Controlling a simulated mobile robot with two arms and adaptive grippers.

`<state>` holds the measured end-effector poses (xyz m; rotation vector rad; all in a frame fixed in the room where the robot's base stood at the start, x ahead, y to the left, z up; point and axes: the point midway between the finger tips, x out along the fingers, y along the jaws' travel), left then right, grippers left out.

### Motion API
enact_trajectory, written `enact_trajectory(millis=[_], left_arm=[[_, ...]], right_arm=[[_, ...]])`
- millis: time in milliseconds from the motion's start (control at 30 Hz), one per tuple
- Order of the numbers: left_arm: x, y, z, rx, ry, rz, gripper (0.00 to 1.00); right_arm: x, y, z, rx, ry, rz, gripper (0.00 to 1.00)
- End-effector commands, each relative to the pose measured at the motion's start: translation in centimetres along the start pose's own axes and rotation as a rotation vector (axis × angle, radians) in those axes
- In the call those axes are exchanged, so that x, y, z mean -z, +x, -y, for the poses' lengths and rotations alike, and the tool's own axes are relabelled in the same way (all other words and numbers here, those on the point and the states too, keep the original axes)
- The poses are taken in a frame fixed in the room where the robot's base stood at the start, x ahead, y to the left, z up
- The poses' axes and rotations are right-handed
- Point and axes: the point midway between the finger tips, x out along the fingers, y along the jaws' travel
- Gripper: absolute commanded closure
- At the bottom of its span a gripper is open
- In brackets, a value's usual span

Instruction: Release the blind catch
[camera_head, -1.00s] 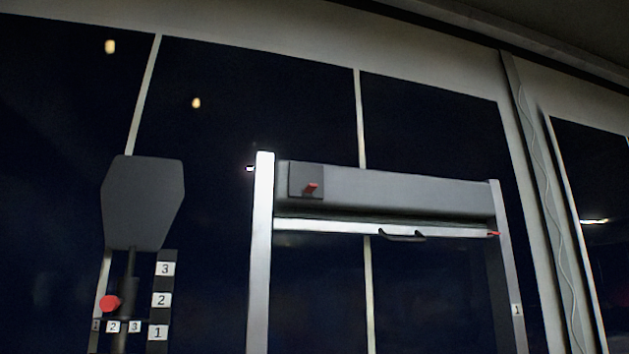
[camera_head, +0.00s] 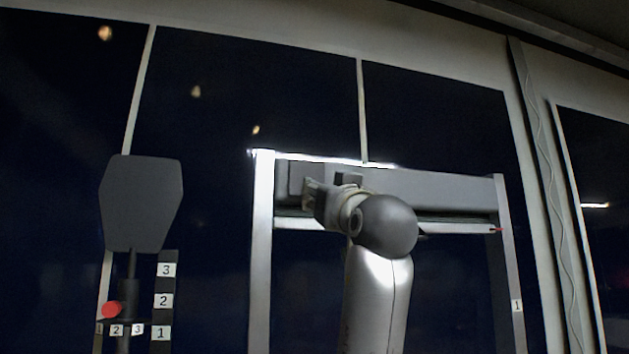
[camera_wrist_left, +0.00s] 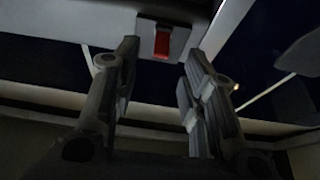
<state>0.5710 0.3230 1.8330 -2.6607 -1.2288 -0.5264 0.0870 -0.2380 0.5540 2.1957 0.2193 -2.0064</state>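The blind is a grey cassette (camera_head: 450,192) across a metal frame, with a pale bottom rail (camera_head: 458,228) just under it. My left gripper (camera_head: 312,190) is raised in front of the cassette's left end. Its fingers are open and apart, with the red tab showing between the fingertips in the wrist view. Whether they touch it, I cannot tell. My right gripper is not in view.
The frame's left post (camera_head: 261,260) stands close beside my gripper. A dark paddle-shaped panel (camera_head: 141,203) on a stem, with a red knob (camera_head: 111,310) and numbered scales, stands at the left. Dark windows lie behind.

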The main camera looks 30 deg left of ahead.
Motion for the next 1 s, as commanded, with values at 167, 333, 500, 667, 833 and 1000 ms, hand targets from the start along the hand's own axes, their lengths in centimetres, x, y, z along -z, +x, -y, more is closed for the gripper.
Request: enact_trajectory(millis=[167,333,500,667,833,1000], left_arm=[[0.5,3.6,0.1,0.002,0.003,0.002,0.61],[0.3,5.9,-0.1,0.0,0.003,0.002,0.61],[0.2,7.2,0.0,0.0,0.002,0.001,0.61],[0.0,7.5,-0.1,-0.001,0.001,0.0,0.61],[0.0,7.5,-0.1,-0.001,0.001,0.0,0.61],[0.0,7.5,-0.1,-0.001,0.001,0.0,0.75]], right_arm=[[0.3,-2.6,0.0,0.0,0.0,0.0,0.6],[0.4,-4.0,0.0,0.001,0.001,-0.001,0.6],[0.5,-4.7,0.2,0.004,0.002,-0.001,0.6],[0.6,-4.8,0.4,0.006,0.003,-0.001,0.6],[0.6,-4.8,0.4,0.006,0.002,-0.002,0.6],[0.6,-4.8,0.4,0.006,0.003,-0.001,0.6]])
